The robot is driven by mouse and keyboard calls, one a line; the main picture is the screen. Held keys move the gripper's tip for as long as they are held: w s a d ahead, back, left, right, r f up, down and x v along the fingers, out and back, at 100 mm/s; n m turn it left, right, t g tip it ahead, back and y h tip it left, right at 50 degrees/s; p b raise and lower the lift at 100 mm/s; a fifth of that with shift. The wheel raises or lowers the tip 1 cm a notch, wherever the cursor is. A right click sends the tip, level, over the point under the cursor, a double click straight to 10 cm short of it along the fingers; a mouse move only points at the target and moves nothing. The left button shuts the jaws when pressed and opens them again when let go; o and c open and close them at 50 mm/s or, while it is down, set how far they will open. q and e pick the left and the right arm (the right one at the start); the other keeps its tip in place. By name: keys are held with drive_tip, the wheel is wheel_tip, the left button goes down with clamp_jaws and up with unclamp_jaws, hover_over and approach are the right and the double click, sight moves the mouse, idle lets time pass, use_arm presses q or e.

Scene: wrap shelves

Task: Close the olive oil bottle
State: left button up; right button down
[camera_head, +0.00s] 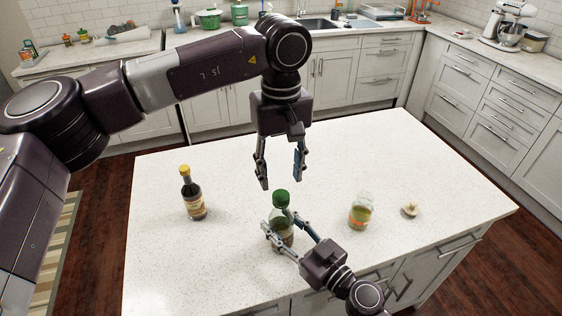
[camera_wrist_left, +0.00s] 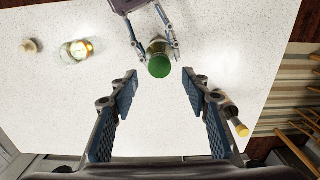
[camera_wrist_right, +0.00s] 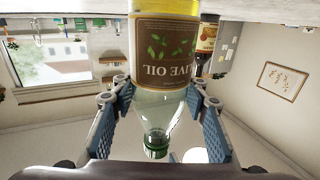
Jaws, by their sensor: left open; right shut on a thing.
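The olive oil bottle (camera_head: 284,232) stands upright near the island's front edge, with a green cap (camera_head: 281,197) at its top. My right gripper (camera_head: 276,219) is shut around the bottle's body from the front. The right wrist view shows the bottle's brown label (camera_wrist_right: 166,45) upside down, with the clear neck and green cap (camera_wrist_right: 157,145) below it. My left gripper (camera_head: 280,181) is open and empty, pointing down just above the cap. In the left wrist view the green cap (camera_wrist_left: 158,66) lies between and beyond the open fingertips. I cannot tell how tightly the cap sits.
A dark bottle with a yellow cap (camera_head: 194,200) stands left on the white island (camera_head: 160,260). A glass jar (camera_head: 361,212) and a small pale object (camera_head: 410,209) are on the right. The rest of the top is clear. Counters with a sink line the back.

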use_arm(q)
drive_tip(key=n, duration=0.5)
drive_tip(key=shift+r, duration=0.2)
drive_tip(key=n, duration=0.5)
drive_tip(key=shift+r, duration=0.15)
drive_tip(key=n, duration=0.3)
drive_tip(key=shift+r+n, duration=0.15)
drive_tip(key=shift+n, duration=0.15)
drive_tip(key=n, duration=0.5)
drive_tip(key=shift+r, duration=0.15)
drive_tip(key=n, duration=0.5)
drive_tip(key=shift+r, duration=0.15)
drive_tip(key=n, duration=0.3)
drive_tip(key=shift+r+n, duration=0.15)
drive_tip(key=shift+n, duration=0.15)
drive_tip(key=n, duration=0.4)
drive_tip(key=shift+r+n, duration=0.15)
drive_tip(key=shift+n, duration=0.25)
drive_tip(key=n, duration=0.3)
drive_tip(key=shift+r+n, duration=0.15)
drive_tip(key=shift+n, duration=0.15)
